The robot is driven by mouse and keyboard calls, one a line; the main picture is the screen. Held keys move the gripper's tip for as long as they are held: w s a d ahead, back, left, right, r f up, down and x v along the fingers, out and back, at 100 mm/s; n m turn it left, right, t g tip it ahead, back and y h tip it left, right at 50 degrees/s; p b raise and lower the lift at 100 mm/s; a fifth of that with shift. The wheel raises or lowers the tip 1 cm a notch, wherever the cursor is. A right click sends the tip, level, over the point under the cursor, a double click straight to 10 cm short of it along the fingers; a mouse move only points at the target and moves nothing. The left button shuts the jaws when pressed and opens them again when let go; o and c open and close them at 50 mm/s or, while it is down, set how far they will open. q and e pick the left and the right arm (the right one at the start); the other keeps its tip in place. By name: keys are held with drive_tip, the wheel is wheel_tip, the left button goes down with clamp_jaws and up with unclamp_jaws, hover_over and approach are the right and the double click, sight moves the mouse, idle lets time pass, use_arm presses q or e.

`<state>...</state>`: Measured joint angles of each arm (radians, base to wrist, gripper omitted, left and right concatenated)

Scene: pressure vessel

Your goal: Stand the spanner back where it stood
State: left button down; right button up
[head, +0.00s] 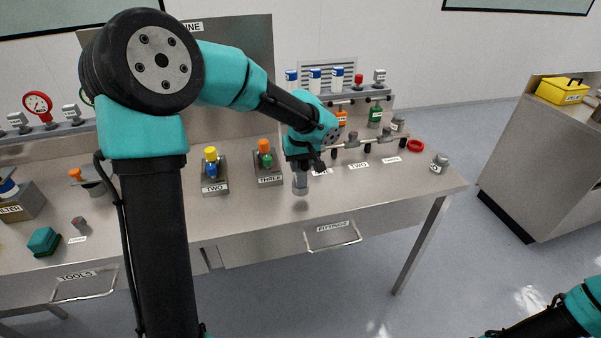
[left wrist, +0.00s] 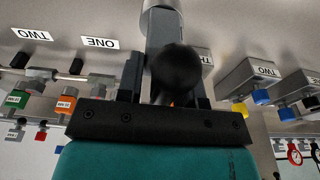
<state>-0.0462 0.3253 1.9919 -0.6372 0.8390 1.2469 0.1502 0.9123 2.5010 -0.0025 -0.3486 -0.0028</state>
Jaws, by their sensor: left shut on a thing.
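My left gripper (head: 302,163) points down over the bench, right of the THREE block. It is shut on the spanner, whose light grey cylindrical end (head: 300,184) hangs below the fingers. A dark patch lies on the bench just below that end, and it looks a little above the surface. In the left wrist view the grey end (left wrist: 160,20) sticks out beyond the fingers, and a black round knob (left wrist: 177,70) sits between the camera and the fingers. My right arm's gripper is outside the view.
Grey blocks TWO (head: 214,185) and THREE (head: 268,178) with coloured knobs stand left of the gripper. A pipe row with valves (head: 368,141) stands behind, with labels on the bench before it. A red ring (head: 415,146) and a grey fitting (head: 439,163) lie right.

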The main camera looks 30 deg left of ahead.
sight(301, 173)
use_arm(q)
drive_tip(key=shift+f, duration=1.65)
drive_tip(key=shift+f, duration=0.1)
drive_tip(key=c, duration=0.8)
unclamp_jaws()
drive_tip(key=shift+s, duration=0.1)
drive_tip(key=r, duration=0.4)
drive_tip(key=d+r, duration=0.1)
drive_tip(key=r, duration=0.3)
drive_tip(key=s+r, duration=0.1)
drive_tip(key=r, duration=0.3)
drive_tip(key=shift+s+d, duration=0.1)
drive_tip(key=shift+d, duration=0.05)
